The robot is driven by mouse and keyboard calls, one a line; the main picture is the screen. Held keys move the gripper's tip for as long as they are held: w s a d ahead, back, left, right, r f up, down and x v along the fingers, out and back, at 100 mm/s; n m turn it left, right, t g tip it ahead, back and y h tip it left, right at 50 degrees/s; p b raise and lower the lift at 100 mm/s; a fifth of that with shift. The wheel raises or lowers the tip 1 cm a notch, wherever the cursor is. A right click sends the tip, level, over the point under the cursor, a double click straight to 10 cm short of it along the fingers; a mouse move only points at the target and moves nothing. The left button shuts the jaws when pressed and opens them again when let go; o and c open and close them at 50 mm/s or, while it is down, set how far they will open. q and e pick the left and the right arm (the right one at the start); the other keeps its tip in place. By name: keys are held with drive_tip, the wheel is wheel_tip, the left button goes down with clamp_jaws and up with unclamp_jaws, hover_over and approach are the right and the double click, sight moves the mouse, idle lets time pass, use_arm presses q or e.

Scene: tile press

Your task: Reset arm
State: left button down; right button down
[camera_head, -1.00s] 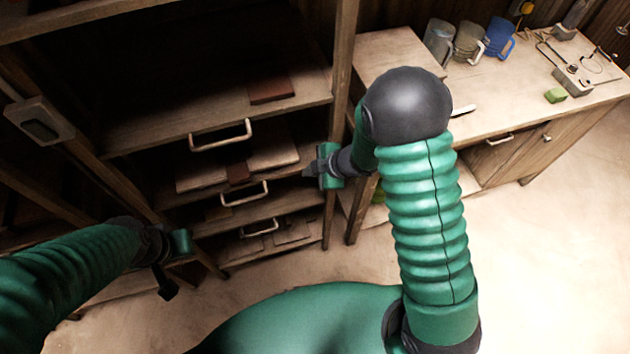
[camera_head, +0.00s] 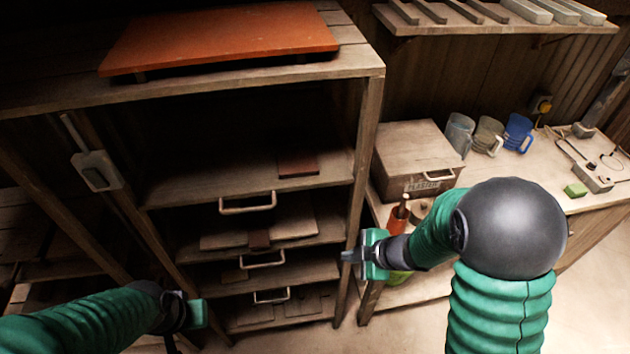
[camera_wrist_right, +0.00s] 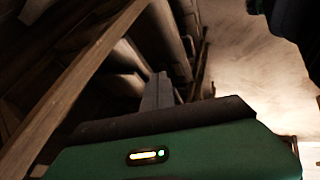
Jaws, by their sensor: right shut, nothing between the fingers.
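My right gripper (camera_head: 350,256) is in front of the right post of the wooden shelf unit (camera_head: 368,140), pointing left. Its dark fingers are together with nothing between them. They also show as a narrow grey shape in the right wrist view (camera_wrist_right: 157,92). My left gripper (camera_head: 178,335) is at the lower left, in front of the foot of the shelf unit. Its fingers are dark and small, so whether they are open or shut is unclear. Neither gripper visibly holds anything.
The unit has drawers with pale handles (camera_head: 247,203) and a red-brown tile (camera_head: 297,165) on a shelf. An orange slab (camera_head: 220,38) lies on top. A workbench (camera_head: 548,165) at right holds a wooden box (camera_head: 415,150), mugs (camera_head: 488,136) and a green block (camera_head: 576,190).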

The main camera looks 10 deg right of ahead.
drive_tip(key=s+d+r+m+h, duration=0.25)
drive_tip(key=d+m+h, duration=0.35)
drive_tip(key=m, duration=0.4)
drive_tip(key=s+a+r+m+g+y, duration=0.1)
drive_tip(key=s+a+m+g, duration=0.1)
drive_tip(key=s+m, duration=0.4)
drive_tip(key=s+g, duration=0.1)
drive_tip(key=s, duration=0.1)
drive_tip(key=shift+s+a+m, duration=0.2)
drive_tip(key=shift+s+m, duration=0.2)
drive_tip(key=shift+r, duration=0.1)
